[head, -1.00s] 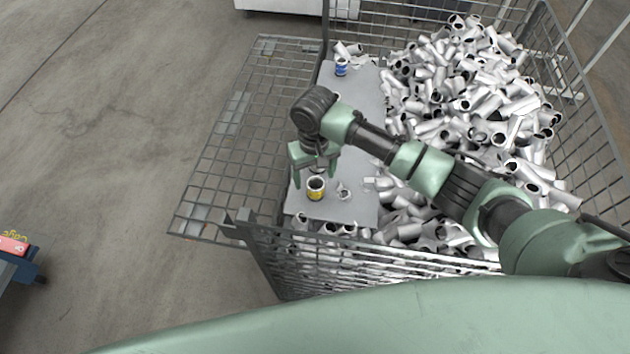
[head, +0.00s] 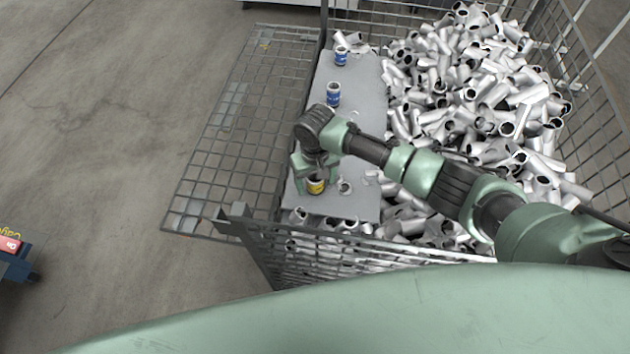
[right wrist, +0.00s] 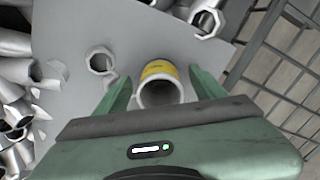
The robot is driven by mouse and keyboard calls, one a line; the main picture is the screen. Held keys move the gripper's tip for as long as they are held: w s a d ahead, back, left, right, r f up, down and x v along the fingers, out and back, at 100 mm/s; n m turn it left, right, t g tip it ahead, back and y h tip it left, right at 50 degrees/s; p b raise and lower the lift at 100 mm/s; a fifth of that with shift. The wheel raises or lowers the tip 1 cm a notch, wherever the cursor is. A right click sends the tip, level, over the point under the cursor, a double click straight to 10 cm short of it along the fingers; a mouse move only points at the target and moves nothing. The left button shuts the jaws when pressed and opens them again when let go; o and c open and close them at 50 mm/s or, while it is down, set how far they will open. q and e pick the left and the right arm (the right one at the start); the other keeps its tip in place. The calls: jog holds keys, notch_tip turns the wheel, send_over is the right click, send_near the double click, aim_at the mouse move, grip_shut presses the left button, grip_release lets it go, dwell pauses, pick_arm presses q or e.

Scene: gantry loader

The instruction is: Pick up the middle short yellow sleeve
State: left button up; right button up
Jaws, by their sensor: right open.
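The short yellow sleeve (head: 316,186), a ring with a yellow band and pale metal rim, stands on the grey board near its front end. My right gripper (head: 314,178) is open just above and around it in the head view. In the right wrist view the yellow sleeve (right wrist: 160,84) lies between the two green fingers (right wrist: 160,88), closer to the right one; I cannot tell whether either touches it. No other yellow sleeve shows. My left gripper is not in view.
Two blue-banded sleeves (head: 333,95) (head: 341,56) stand farther back on the grey board (head: 352,120). A small bare metal piece (head: 345,187) lies right of the yellow sleeve. Heaped metal pipes (head: 480,100) fill the cage, with mesh walls (head: 330,250) around.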

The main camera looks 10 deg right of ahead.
grip_shut()
jog(key=shift+r, duration=0.1)
